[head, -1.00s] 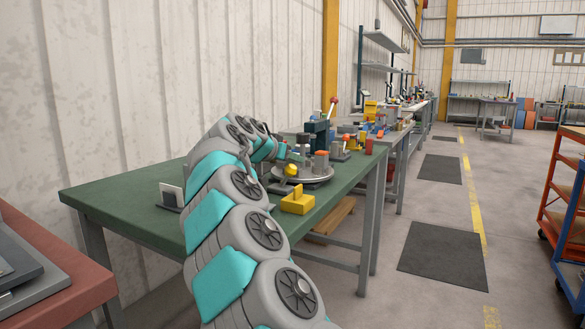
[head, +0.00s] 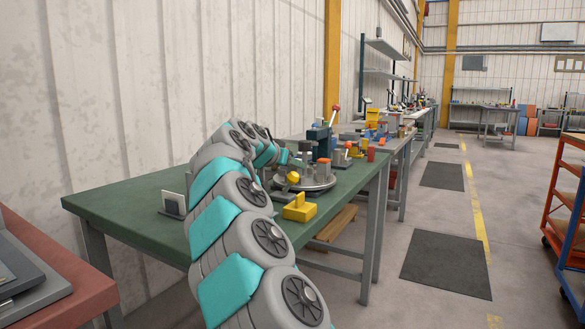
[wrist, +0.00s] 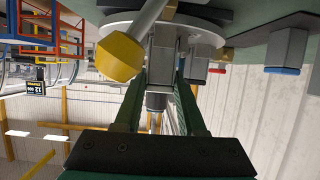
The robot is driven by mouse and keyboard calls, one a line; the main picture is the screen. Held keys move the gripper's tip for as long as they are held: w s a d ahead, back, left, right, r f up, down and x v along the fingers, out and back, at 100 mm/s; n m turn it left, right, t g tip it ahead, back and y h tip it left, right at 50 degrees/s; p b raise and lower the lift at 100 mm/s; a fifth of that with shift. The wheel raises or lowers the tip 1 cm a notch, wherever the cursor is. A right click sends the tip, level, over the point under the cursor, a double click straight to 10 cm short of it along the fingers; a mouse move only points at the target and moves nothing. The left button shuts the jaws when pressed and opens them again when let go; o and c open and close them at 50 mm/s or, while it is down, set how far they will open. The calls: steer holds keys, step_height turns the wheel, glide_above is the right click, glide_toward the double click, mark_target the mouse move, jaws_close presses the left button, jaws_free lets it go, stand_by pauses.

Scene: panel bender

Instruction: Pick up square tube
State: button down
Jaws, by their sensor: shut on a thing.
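In the wrist view, a grey square tube (wrist: 163,52) stands between the two green fingers of my gripper (wrist: 162,66), which is shut on it. The tube is in front of a round grey turntable (wrist: 204,36); I cannot tell whether it touches the disc. In the head view, my gripper (head: 283,158) is small and partly hidden by my arm at the left side of the turntable (head: 318,184). The tube is hard to tell apart from the other grey pieces there.
A yellow knob (wrist: 120,58) on a grey bar is close beside my left finger in the wrist view. Blue-ended (wrist: 288,48) and red-ended (wrist: 218,68) grey pieces are to the right. A yellow block (head: 299,208) sits on the green table (head: 120,206). The table's left part is mostly clear.

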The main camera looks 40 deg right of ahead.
step_height(320, 180, up, 9)
steer(key=shift+w+f+p, duration=0.1)
steer(key=shift+w+p, duration=0.05)
steer(key=shift+p, duration=0.5)
steer(key=shift+r, duration=0.3)
